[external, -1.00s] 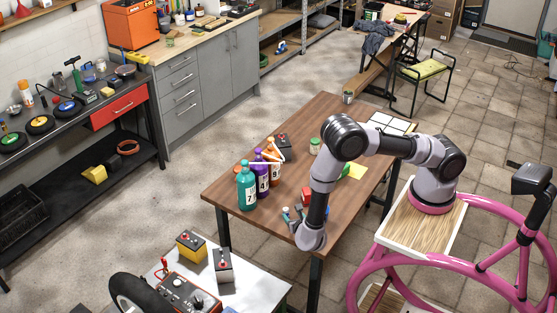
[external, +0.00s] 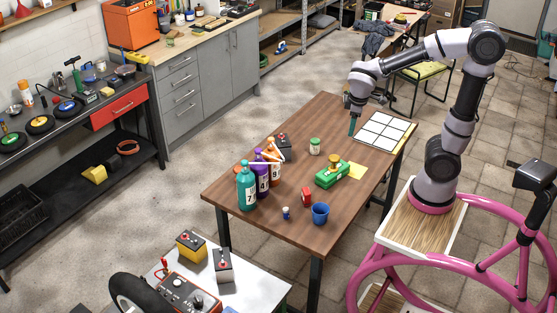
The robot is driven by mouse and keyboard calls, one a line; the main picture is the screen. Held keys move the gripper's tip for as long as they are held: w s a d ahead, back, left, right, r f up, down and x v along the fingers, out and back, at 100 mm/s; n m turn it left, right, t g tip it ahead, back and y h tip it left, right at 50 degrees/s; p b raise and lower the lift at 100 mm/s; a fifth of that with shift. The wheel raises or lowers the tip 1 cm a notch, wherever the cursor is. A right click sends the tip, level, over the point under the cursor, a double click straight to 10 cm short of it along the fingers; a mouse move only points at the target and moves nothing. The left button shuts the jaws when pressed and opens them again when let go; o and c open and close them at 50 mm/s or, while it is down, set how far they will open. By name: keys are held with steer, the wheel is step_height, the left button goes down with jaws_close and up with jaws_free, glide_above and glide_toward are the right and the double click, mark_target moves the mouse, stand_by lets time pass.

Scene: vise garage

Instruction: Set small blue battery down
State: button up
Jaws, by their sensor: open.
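A small blue and white upright object (external: 286,213), which looks like the small blue battery, stands on the brown wooden table (external: 240,195) near its front edge. It is to the left of a blue cup (external: 320,214). My gripper (external: 352,128) is open above the far part of the table, beside a white grid tray (external: 383,132) and well away from the blue object. Its fingers look dark teal and small, and I see no object held between them.
A white bench (external: 258,283) with yellow and grey batteries is at the front left.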

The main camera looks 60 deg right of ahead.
steer(key=s+r+m+t+y, duration=0.4)
steer(key=s+r+m+t, duration=0.1)
steer(key=s+r+m, duration=0.3)
steer(key=shift+s+d+r, duration=0.15)
steer(key=shift+d+r, duration=0.3)
steer(key=shift+r, duration=0.45)
stand_by(0.3)
